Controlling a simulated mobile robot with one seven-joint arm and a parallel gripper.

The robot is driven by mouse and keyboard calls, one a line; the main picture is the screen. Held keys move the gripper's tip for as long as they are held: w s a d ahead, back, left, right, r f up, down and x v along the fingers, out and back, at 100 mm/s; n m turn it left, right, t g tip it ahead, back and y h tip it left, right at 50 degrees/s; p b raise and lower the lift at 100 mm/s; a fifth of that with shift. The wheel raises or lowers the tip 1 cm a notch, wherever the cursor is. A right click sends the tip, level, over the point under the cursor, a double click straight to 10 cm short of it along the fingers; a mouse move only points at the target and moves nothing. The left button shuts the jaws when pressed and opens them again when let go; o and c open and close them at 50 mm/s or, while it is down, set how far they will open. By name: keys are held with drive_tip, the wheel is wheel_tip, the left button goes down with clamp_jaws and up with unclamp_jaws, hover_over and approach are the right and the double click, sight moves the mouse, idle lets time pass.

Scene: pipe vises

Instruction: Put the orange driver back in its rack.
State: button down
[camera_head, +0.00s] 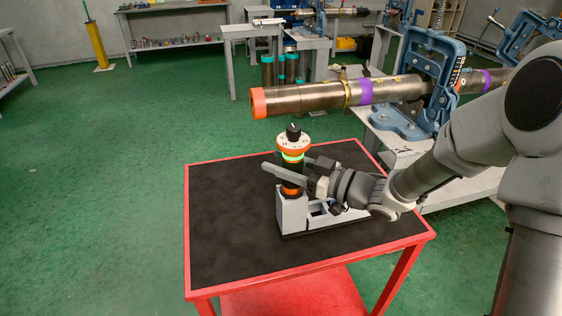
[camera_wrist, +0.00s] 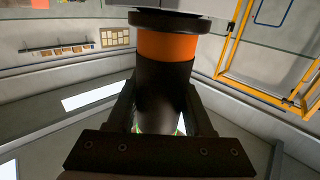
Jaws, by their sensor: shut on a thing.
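The orange driver (camera_head: 291,152) stands upright above the cart, with a black knob, an orange collar, a glowing green ring and a dark body. My gripper (camera_head: 284,169) comes in from the right and is shut around its dark body. In the wrist view the driver (camera_wrist: 166,46) shows a black body with an orange band between the fingers of my gripper (camera_wrist: 163,100). The light grey rack (camera_head: 292,212) sits on the cart directly below. The driver's lower orange part is at the top of the rack's upright; I cannot tell whether it is seated.
The red cart (camera_head: 420,240) has a black top, clear on its left and front. A long pipe (camera_head: 310,97) with an orange end juts out above and behind the driver, held in a blue vise (camera_head: 428,75). Green floor (camera_head: 100,180) lies open to the left.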

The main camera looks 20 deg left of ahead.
drive_tip(key=shift+c, duration=1.1)
unclamp_jaws()
drive_tip(key=shift+f, duration=0.1)
drive_tip(key=p+v, duration=0.2)
drive_tip(key=v, duration=1.5)
drive_tip(key=shift+d, duration=0.2)
